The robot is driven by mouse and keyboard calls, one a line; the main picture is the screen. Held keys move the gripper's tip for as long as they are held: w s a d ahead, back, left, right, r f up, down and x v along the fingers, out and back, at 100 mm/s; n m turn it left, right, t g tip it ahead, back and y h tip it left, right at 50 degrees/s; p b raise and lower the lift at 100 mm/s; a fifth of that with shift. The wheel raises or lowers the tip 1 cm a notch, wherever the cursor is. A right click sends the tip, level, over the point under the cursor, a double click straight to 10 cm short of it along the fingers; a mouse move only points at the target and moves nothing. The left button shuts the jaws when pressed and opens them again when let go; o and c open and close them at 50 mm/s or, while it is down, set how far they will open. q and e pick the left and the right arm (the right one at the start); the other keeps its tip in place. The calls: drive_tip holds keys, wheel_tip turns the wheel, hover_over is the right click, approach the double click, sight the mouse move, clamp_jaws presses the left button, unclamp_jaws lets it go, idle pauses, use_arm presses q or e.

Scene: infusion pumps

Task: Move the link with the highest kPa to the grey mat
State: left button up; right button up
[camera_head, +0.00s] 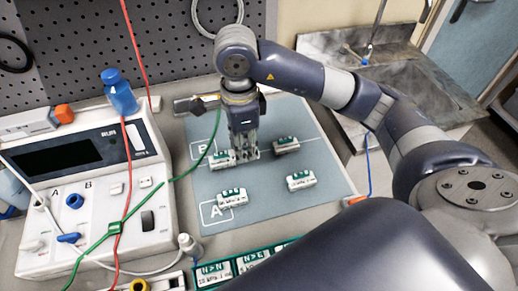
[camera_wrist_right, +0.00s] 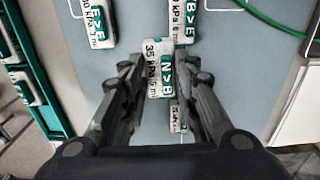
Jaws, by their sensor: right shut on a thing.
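My right gripper (camera_head: 243,152) points down over the grey mat (camera_head: 262,205) and is shut on a small white link. In the wrist view this link (camera_wrist_right: 158,70) reads "35 kPa" and "N>B" on a green label. In the head view the fingers mostly hide it. Other links lie on the mat: one at outline B (camera_head: 219,160), one at outline A (camera_head: 232,197), one at the right (camera_head: 300,180) and one behind (camera_head: 286,146). In the wrist view a B>E link (camera_wrist_right: 184,22) lies close to the held one. My left gripper is not in view.
A green tray (camera_head: 240,264) with several links stands at the mat's front edge. A white pump unit (camera_head: 100,200) with coloured tubes and a blue bottle (camera_head: 119,92) is on the left. A pegboard stands behind. The mat's front right part is bare.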

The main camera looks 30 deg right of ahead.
drive_tip(key=w+d+p, duration=0.1)
drive_tip(key=w+d, duration=0.1)
drive_tip(key=w, duration=0.2)
drive_tip(key=w+d+f+p, duration=0.1)
drive_tip(key=w+d, duration=0.2)
drive_tip(key=w, duration=0.1)
drive_tip(key=w+d+p, duration=0.2)
drive_tip(key=w+d, duration=0.1)
drive_tip(key=w, duration=0.1)
drive_tip(key=shift+w+f, duration=0.15)
drive_tip(key=shift+w, duration=0.25)
drive_tip(key=shift+w+d, duration=0.35)
wheel_tip(320, 180, down, 3)
drive_tip(key=shift+s+a+r+p, duration=0.1)
drive_tip(key=shift+p, duration=0.9)
drive_tip(key=shift+f, duration=0.35)
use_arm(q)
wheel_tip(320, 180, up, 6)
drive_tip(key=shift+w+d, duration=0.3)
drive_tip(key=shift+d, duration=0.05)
use_arm(e)
drive_tip(key=shift+f, duration=0.15)
